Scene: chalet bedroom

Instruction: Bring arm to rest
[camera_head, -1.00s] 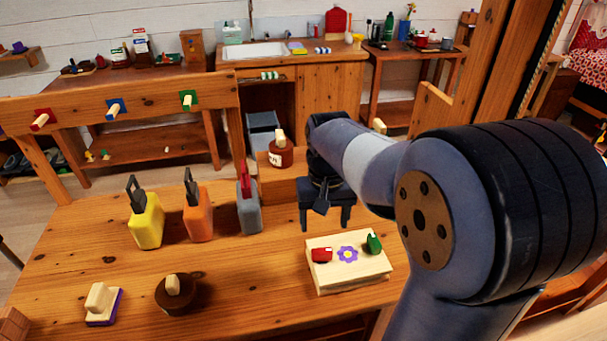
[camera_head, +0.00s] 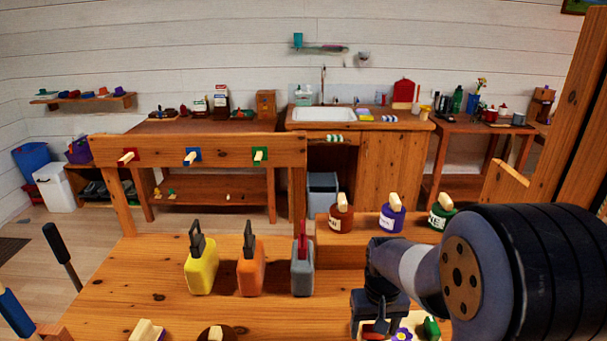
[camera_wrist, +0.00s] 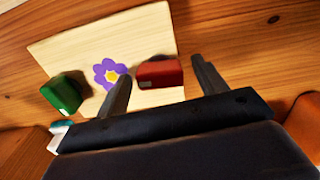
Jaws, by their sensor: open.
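My gripper (camera_head: 374,322) is at the lower right of the head view, open, over the left part of a pale wooden board that is cut off by the frame's bottom edge. In the wrist view my two fingers (camera_wrist: 160,74) stand apart, with a small red block (camera_wrist: 160,72) showing between them; I cannot tell whether they touch it. The block lies on the pale board (camera_wrist: 150,30) beside a purple flower mark (camera_wrist: 111,73) and a green block (camera_wrist: 62,94). The green block also shows in the head view (camera_head: 431,328).
Yellow (camera_head: 202,272), orange (camera_head: 251,272) and grey (camera_head: 302,272) bottles stand on the table left of my arm. Brown (camera_head: 341,219), purple (camera_head: 391,219) and green (camera_head: 440,216) jars stand on a raised wooden ledge behind my gripper.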

